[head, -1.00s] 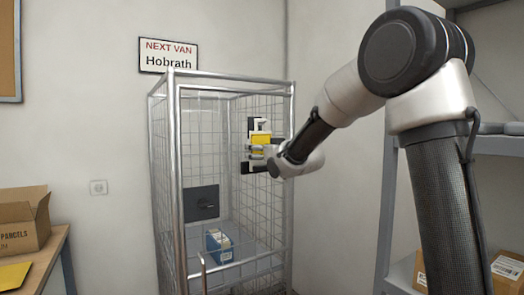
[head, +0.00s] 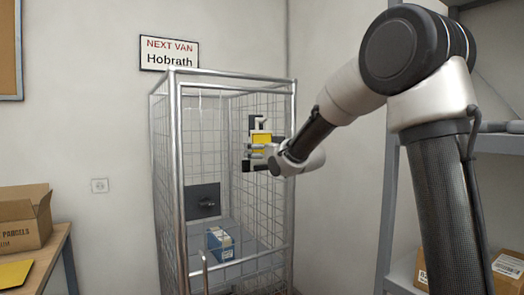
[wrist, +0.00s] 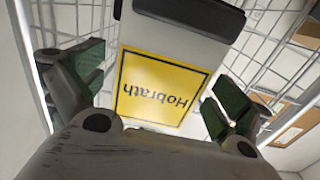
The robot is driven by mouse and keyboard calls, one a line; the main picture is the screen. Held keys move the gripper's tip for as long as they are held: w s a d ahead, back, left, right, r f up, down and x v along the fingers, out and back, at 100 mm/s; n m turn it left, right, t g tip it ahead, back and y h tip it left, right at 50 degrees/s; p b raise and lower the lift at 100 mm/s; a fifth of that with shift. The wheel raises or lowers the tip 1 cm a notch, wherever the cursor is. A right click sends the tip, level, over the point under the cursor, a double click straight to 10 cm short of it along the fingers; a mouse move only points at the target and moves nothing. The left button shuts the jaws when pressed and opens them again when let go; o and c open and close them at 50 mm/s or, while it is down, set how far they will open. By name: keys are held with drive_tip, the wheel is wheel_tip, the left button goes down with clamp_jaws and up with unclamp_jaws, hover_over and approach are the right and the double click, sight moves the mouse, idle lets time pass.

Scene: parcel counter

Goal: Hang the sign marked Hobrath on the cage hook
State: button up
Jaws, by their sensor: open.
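The yellow sign (wrist: 158,90) has a black border and "Hobrath" printed on it, upside down in the wrist view. It also shows as a small yellow patch (head: 262,139) at the cage in the head view. My gripper (wrist: 155,92) is open, with one green-padded finger on each side of the sign. I see no finger pressing on it. A dark rounded piece with a pale edge (wrist: 190,16) lies just beyond the sign. In the head view my gripper (head: 256,145) is at the cage's right side. I cannot make out the hook or whether the sign hangs on it.
The wire cage (head: 178,150) holds a blue-and-white parcel (head: 220,244) low down and shows a dark plate (head: 203,201). A wall board (head: 169,53) reads "NEXT VAN Hobrath". Shelving (head: 490,143) stands right; a table with a carton (head: 24,220) stands left.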

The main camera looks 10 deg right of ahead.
drive_tip(key=v, duration=1.1)
drive_tip(key=s+d+f+m+g+h, duration=0.1)
drive_tip(key=s+d+f+g+h, duration=0.15)
drive_tip(key=s+f+g, duration=0.4)
drive_tip(key=s+d+f+g+h, duration=0.1)
drive_tip(key=s+d+f+h, duration=0.2)
drive_tip(key=f, duration=0.6)
drive_tip(key=s+d+m+g, duration=0.1)
drive_tip(key=s+d+g, duration=0.1)
drive_tip(key=s, duration=1.1)
drive_tip(key=s+d+f+m+g, duration=0.1)
drive_tip(key=s+d+g, duration=0.2)
drive_tip(key=s, duration=1)
drive_tip(key=shift+s+d+f+m, duration=0.15)
drive_tip(key=shift+s+d+m, duration=0.2)
drive_tip(key=shift+d, duration=0.6)
drive_tip(key=shift+g, duration=0.25)
